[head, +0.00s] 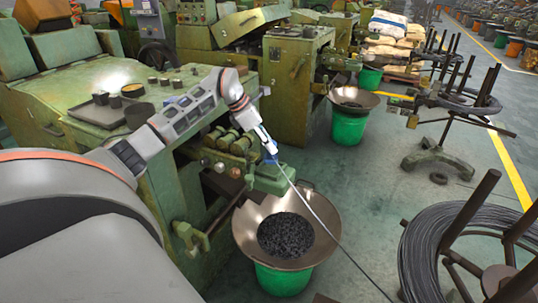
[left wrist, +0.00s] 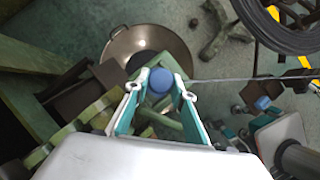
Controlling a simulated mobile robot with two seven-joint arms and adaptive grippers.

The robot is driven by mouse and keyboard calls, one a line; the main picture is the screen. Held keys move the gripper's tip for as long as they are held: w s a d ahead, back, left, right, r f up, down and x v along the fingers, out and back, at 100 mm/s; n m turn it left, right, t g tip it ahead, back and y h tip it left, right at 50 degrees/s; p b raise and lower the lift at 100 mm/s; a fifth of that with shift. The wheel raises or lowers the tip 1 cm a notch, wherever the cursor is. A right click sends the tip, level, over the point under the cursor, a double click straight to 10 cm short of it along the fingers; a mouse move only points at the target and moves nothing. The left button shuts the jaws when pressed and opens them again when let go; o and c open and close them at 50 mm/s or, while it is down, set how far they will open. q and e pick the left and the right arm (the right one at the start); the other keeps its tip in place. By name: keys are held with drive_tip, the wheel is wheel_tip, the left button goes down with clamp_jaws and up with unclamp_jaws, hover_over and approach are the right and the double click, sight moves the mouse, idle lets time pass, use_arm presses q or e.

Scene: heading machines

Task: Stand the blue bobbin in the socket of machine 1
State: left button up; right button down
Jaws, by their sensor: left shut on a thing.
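My left gripper (head: 267,145) reaches over the near green machine (head: 60,95) in the head view, above a pale green part at its front. In the left wrist view, my left gripper (left wrist: 162,90) is shut on the blue bobbin (left wrist: 161,80), whose round blue end shows between the fingertips. The bobbin also shows as a small blue patch (head: 271,152) in the head view. No socket can be made out clearly, and I cannot tell whether the bobbin touches the machine. My right gripper (left wrist: 262,112) seems to show at the right of the left wrist view, by another blue piece.
A wide metal bowl (head: 250,240) of dark parts sits on a green bucket (head: 283,281) below the gripper. A thin wire (head: 335,238) runs from near the gripper to the lower right. A wire coil (head: 425,250) stands at right. Small dishes lie on the machine top.

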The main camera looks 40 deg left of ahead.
sight(269, 157)
use_arm(q)
drive_tip(key=shift+f, duration=2.05)
use_arm(e)
drive_tip(key=shift+s+f, duration=0.25)
drive_tip(key=shift+s, duration=0.15)
use_arm(q)
drive_tip(key=shift+f, duration=0.15)
drive_tip(key=o, duration=1.2)
drive_tip(key=shift+c, duration=0.2)
use_arm(e)
drive_tip(key=shift+w, duration=0.1)
